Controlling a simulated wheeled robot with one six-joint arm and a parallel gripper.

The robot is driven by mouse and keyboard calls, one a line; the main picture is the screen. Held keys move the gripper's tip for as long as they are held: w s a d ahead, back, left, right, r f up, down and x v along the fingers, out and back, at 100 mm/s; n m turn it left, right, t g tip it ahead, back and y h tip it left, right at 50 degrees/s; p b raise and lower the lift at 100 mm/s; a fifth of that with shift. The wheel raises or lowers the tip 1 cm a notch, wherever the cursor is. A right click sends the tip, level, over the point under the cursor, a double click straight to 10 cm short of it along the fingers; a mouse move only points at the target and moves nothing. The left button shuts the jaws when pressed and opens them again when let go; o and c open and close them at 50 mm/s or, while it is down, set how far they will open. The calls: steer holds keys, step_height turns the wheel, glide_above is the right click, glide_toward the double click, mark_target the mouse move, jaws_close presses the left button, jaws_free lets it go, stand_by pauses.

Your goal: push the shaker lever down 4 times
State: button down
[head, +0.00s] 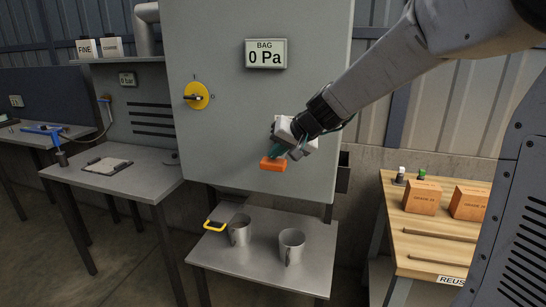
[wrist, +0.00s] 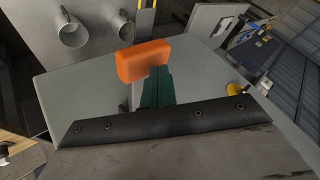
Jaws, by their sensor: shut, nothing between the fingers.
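The shaker lever's orange handle (head: 272,164) sticks out from the lower front of the grey cabinet (head: 225,150). In the wrist view the orange handle (wrist: 144,62) is just beyond my fingertips. My gripper (head: 279,152) is shut and empty, its green fingers right at the handle. In the wrist view my shut gripper (wrist: 156,72) overlaps the handle's lower edge; I cannot tell whether they touch. The lever's stem is mostly hidden behind my fingers.
A display (head: 266,54) on the cabinet reads "BAG 0 Pa", above right of a yellow rotary switch (head: 197,96). Two metal cups (head: 291,246) and a yellow handle (head: 214,226) are on the small table (head: 270,278) below. A wooden bench (head: 425,245) with orange boxes stands right.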

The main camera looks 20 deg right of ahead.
mark_target(278, 163)
steer(key=shift+s+f, duration=0.1)
steer(key=shift+f, duration=1.8)
stand_by(1.2)
steer(key=shift+r, duration=0.1)
stand_by(0.4)
steer(key=shift+r, duration=3.05)
steer(key=shift+r, duration=2.5)
